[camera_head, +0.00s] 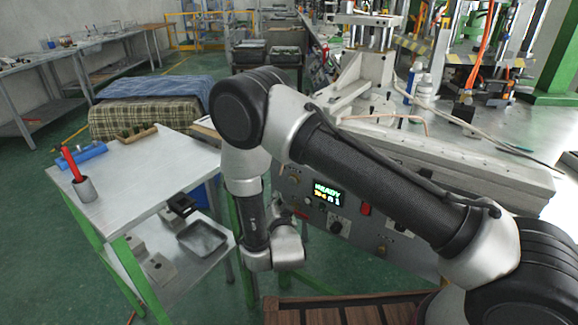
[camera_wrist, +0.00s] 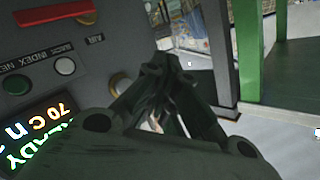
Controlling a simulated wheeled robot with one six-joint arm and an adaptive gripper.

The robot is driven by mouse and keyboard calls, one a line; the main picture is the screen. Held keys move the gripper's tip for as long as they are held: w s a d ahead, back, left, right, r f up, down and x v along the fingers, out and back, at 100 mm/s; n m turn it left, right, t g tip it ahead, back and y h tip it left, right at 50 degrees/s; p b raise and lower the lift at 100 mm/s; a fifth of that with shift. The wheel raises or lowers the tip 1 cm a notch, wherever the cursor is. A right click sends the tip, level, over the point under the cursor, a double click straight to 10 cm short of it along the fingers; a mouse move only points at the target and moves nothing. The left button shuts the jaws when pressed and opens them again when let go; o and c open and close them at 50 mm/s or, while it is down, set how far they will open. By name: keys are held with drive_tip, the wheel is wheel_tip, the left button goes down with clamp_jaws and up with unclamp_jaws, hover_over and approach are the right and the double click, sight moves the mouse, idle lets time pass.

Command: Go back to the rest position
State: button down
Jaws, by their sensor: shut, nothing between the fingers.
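My gripper (camera_wrist: 168,72) shows in the wrist view with its dark fingers together and nothing held between them. It is close in front of the grey control panel (camera_wrist: 90,45) of the wax machine; I cannot tell whether it touches the panel. The panel's lit display (camera_wrist: 40,132) is at lower left in that view. In the head view my arm is folded across the machine, with its wrist hanging before the left part of the panel (camera_head: 405,248). The gripper's fingers are not clear there. The display (camera_head: 328,193) reads READY.
A green-framed metal table (camera_head: 130,180) stands at left, bearing a red-handled tool in a grey cup (camera_head: 84,188), a blue roll (camera_head: 80,155) and a wooden rack (camera_head: 137,134). Its lower shelf holds a dark tray (camera_head: 202,238). A brown slatted surface (camera_head: 335,312) is at the bottom. Green floor is open at left.

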drive_tip(key=s+f+n+g, duration=0.4)
drive_tip(key=s+f+g, duration=0.4)
drive_tip(key=f, duration=0.4)
drive_tip(key=s+d+r+n+g, duration=0.2)
drive_tip(key=s+r+n+g, duration=0.1)
drive_tip(key=s+g, duration=0.2)
drive_tip(key=s+d+r, duration=0.5)
drive_tip(key=d+r, duration=0.7)
drive_tip(key=r, duration=0.2)
drive_tip(key=s+d+r+m+t+h, duration=0.1)
drive_tip(key=s+d+r, duration=0.4)
drive_tip(key=d+r, duration=0.7)
drive_tip(key=s+d+r+h, duration=0.1)
drive_tip(key=s+d+r, duration=0.5)
drive_tip(key=d+r, duration=0.6)
wheel_tip(320, 180, up, 6)
drive_tip(key=shift+r+m, duration=0.1)
drive_tip(key=shift+m, duration=0.2)
